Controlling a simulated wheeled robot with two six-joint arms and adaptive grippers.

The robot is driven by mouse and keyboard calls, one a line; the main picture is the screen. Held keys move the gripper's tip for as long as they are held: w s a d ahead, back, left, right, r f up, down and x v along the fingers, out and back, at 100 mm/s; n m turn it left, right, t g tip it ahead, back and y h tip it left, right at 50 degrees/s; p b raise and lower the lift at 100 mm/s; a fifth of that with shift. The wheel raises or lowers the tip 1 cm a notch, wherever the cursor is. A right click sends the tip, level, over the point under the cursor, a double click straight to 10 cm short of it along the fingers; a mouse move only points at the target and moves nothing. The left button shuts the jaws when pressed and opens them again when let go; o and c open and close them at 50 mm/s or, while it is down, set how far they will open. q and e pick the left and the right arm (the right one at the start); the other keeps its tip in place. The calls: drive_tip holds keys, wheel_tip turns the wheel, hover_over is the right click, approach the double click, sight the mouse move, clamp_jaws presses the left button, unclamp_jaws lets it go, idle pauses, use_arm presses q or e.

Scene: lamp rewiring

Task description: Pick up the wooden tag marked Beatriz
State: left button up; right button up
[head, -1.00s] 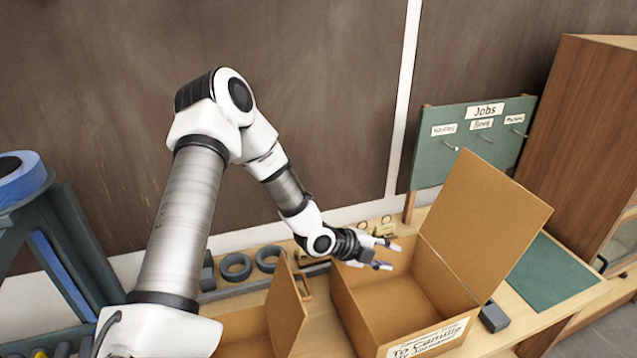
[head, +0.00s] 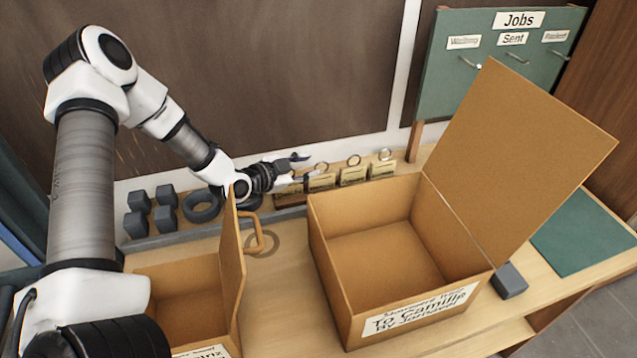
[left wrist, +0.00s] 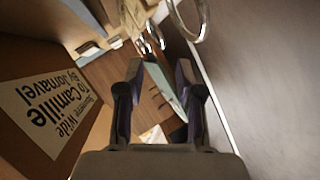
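Several wooden tags (head: 352,175) with metal rings stand in a row on a holder at the back of the bench. Their lettering is too small to read, so I cannot tell which says Beatriz. My left gripper (head: 306,170) is over the left end of the row, its fingers apart and partly covering the tags there. In the left wrist view my left gripper (left wrist: 160,85) is open with nothing held between its fingers. Metal rings (left wrist: 150,42) show just past the fingertips. My right gripper is not in view.
An open, empty cardboard box (head: 318,260) labelled "To Camille" stands in front of the tags. A smaller open box (head: 165,277) is at left. Dark blocks and rings (head: 203,205) lie behind it. A green Jobs board (head: 450,90) stands at back right.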

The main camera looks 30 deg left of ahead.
sight(318, 164)
use_arm(q)
drive_tip(key=x, duration=0.4)
drive_tip(key=shift+w+a+f+p, duration=0.2)
drive_tip(key=shift+a+f+p, duration=0.1)
drive_tip(key=shift+w+d+f, duration=0.15)
drive_tip(key=shift+w, duration=0.2)
drive_tip(key=shift+s, duration=0.15)
clamp_jaws()
